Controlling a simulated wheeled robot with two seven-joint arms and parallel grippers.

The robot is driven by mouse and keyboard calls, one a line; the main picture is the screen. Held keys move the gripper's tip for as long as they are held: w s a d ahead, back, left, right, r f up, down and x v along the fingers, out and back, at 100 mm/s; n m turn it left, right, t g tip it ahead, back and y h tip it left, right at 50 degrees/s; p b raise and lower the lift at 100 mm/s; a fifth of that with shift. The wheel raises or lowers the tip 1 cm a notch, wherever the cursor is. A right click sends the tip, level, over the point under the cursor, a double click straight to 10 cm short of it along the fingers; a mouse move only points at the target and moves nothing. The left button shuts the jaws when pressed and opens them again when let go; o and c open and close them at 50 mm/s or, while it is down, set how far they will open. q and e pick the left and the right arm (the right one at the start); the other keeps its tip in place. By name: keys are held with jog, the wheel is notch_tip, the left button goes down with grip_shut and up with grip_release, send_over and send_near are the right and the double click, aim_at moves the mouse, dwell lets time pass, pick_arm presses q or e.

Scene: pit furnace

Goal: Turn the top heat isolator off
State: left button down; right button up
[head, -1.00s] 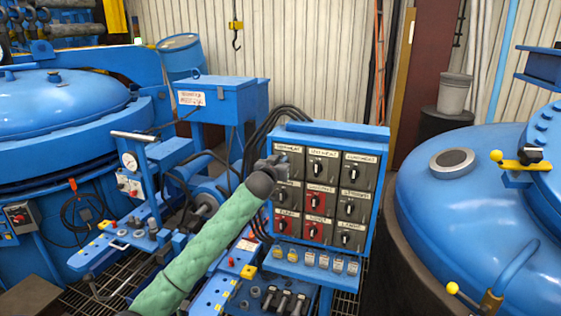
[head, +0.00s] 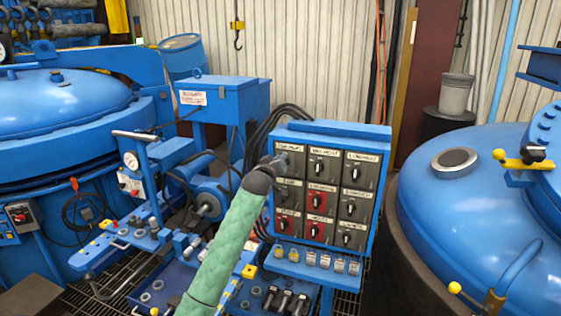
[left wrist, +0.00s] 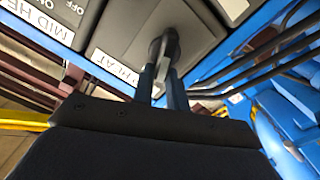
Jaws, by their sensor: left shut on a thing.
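The blue control panel (head: 375,215) carries rows of dark switch plates with rotary knobs and white labels. The top heat isolator's plate (head: 290,147) is at its upper left, partly covered by my left gripper (head: 279,161). In the left wrist view, the isolator's dark knob (left wrist: 158,47) sits between the fingers of my left gripper (left wrist: 165,78), which is shut on it. Beside it is a partly hidden label ending in "HEAT". The knob's exact pointer angle is hard to read. My right gripper is not in view.
The mid heat switch (head: 321,168) and low heat switch (head: 356,173) sit right of the held knob, with red plates below the middle one. Small buttons (head: 310,258) line the panel's lower ledge. A large blue furnace vessel (head: 460,220) stands close on the right.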

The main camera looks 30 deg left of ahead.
pick_arm(q)
jog(key=shift+s+a+f+n+p, duration=0.1)
jog(key=shift+a+f+n+p, duration=0.4)
jog(key=shift+n, duration=1.65)
jog(key=shift+d+f+n+p, duration=0.15)
jog(key=shift+n+p, duration=0.75)
jog(key=shift+n, duration=1.2)
jog(key=shift+s+a+f+n+p, duration=0.1)
jog(key=shift+a+f+n+p, duration=0.45)
jog(key=shift+n, duration=1.6)
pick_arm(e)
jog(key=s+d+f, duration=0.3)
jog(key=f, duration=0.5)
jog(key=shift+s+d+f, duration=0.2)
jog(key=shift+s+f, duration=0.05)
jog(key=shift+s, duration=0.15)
pick_arm(q)
jog(key=shift+d+r, duration=0.1)
jog(key=shift+d, duration=0.1)
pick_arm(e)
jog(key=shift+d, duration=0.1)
pick_arm(q)
jog(key=c, duration=1.4)
grip_release()
